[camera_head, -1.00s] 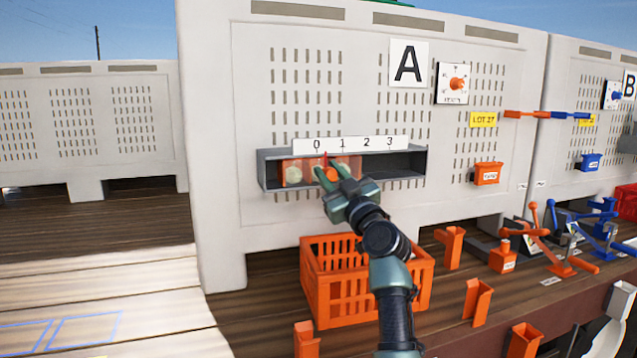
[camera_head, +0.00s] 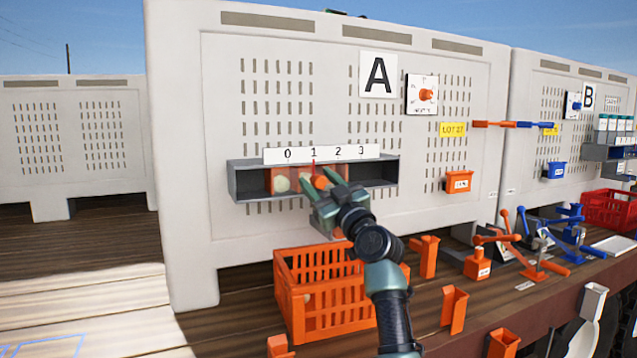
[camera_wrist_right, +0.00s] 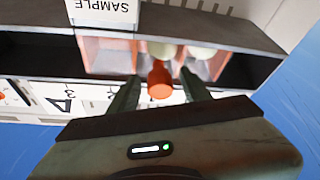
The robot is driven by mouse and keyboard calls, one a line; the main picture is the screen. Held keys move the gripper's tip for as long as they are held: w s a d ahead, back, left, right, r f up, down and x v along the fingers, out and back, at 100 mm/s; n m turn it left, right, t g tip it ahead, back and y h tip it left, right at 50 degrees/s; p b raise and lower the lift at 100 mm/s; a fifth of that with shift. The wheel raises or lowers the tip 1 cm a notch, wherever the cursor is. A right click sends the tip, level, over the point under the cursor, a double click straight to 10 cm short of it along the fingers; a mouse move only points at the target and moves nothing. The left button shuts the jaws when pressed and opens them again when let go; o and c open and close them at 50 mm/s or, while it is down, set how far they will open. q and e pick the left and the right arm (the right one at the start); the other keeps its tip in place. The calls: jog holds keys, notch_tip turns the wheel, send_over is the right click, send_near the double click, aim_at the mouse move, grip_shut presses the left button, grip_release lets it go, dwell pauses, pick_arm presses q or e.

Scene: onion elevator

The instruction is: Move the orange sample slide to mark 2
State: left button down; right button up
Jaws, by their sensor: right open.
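The orange sample slide (camera_head: 270,181) sits in a grey channel (camera_head: 243,182) on panel A, with pale round items showing in it. Its red pointer (camera_head: 313,168) stands at mark 1 on the white scale (camera_head: 349,154) reading 0 to 3. Mark 2 is to the right, with dark empty channel beyond the slide. My right gripper (camera_head: 322,187) is open, its fingers on either side of the slide's orange knob (camera_head: 320,182). The right wrist view shows the knob (camera_wrist_right: 160,82) between the fingertips; I cannot tell whether either finger touches it. My left gripper is not in view.
An orange crate (camera_head: 290,290) stands below the channel. Orange and blue levers and holders stand along the wooden deck to the right. A small orange bin (camera_head: 459,181) hangs on the panel right of the channel. A dial (camera_head: 422,94) is above it.

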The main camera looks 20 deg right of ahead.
jog(key=b+v, duration=0.2)
jog(key=v, duration=0.4)
jog(key=shift+s+d+f, duration=0.15)
jog(key=shift+s+f, duration=0.05)
jog(key=shift+f, duration=0.05)
jog(key=shift+s+f, duration=0.1)
jog(key=shift+s, duration=0.4)
